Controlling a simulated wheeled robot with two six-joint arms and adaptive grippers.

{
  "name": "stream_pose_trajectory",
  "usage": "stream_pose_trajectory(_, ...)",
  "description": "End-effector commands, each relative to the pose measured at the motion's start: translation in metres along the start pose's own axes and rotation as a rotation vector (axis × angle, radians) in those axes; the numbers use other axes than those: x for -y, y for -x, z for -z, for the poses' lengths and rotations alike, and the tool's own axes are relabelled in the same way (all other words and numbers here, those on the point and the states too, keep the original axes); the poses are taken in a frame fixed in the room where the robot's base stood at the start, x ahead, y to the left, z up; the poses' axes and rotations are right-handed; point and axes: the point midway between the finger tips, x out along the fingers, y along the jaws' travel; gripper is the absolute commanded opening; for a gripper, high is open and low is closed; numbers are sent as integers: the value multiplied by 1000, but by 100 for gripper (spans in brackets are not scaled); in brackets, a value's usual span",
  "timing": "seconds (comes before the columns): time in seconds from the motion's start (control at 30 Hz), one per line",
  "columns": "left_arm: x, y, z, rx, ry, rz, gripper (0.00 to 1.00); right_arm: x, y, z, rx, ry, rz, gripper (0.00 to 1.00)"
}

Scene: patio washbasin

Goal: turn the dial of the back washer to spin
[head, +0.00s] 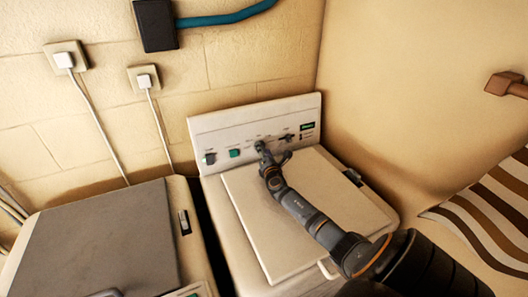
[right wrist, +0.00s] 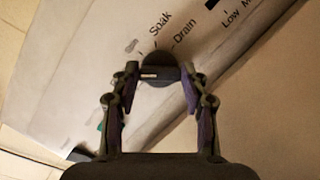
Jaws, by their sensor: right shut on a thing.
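The back washer (head: 250,212) is white, with a raised control panel (head: 222,125) at its rear. My right gripper (head: 266,153) reaches over its lid to the middle of the panel. In the right wrist view, the fingers (right wrist: 160,92) are shut on the grip bar of a dark round dial (right wrist: 158,55). A pale mark shows on the left part of the bar. The labels Soak and Drain are readable beside the dial; I cannot read a spin label. In the head view the gripper mostly hides this dial. My left gripper is not in view.
Another washer with a grey lid (head: 95,245) stands at the left, across a narrow gap. The panel also has a dark knob (head: 209,158), a green button (head: 235,153) and a green display (head: 307,126). A brown tap (head: 505,84) juts from the right wall, above striped cloth (head: 495,215).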

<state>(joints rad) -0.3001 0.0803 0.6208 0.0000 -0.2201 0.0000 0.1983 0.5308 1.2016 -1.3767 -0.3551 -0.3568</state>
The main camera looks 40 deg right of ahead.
Motion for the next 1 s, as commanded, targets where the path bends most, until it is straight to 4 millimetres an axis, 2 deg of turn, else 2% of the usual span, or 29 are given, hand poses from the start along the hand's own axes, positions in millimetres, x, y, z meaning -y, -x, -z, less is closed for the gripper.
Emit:
stream_pose_trajectory(0.27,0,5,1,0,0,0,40,-2,0,0,-1,-119,34,13)
stream_pose_trajectory(0.7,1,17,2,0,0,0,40,-2,0,-1,0,-449,129,13)
stream_pose_trajectory(1.0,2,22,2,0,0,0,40,-2,0,0,0,-602,173,14)
